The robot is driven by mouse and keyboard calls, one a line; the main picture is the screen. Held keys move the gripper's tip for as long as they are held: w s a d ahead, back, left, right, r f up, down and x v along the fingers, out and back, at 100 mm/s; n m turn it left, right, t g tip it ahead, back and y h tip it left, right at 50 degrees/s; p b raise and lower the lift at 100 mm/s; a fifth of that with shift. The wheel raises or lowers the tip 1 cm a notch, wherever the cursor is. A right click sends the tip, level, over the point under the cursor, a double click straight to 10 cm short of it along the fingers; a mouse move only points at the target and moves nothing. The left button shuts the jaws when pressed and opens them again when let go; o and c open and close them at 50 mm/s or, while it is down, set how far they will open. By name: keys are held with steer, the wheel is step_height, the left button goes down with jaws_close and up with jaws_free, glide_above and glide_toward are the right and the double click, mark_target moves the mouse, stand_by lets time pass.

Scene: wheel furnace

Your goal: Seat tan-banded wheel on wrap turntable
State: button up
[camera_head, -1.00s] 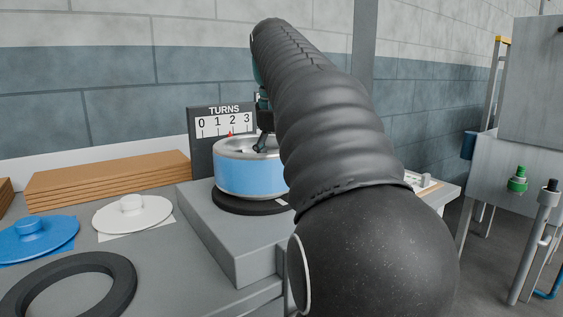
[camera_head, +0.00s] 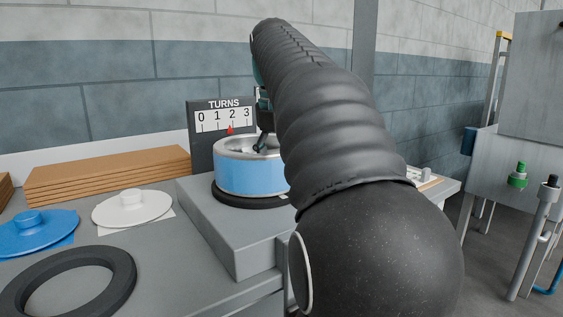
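A silver-rimmed wheel (camera_head: 236,176) with a light blue band sits on the black round turntable (camera_head: 237,200) on a raised grey block. No tan band shows on the part of the wheel in view. My gripper (camera_head: 262,144) reaches down from above into the open top of the wheel, near its centre. Its fingertips are small and partly hidden by the wheel rim and my arm, so I cannot tell whether it is open or shut on the wheel. My dark arm covers the right side of the wheel.
A TURNS gauge (camera_head: 222,104) with a red pointer near 2 stands behind the wheel. Brown stacked boards (camera_head: 108,178), a white disc (camera_head: 118,212), a blue disc (camera_head: 50,238) and a black ring (camera_head: 122,282) lie to the left. A grey machine (camera_head: 508,175) stands at right.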

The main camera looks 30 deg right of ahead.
steer(key=shift+f, duration=0.1)
steer(key=o, duration=1.8)
steer(key=shift+f, duration=0.15)
step_height(320, 180, up, 4)
steer(key=p, duration=0.3)
steer(key=shift+f+p, duration=0.25)
steer(key=shift+p, duration=0.05)
steer(key=shift+r, duration=1.3)
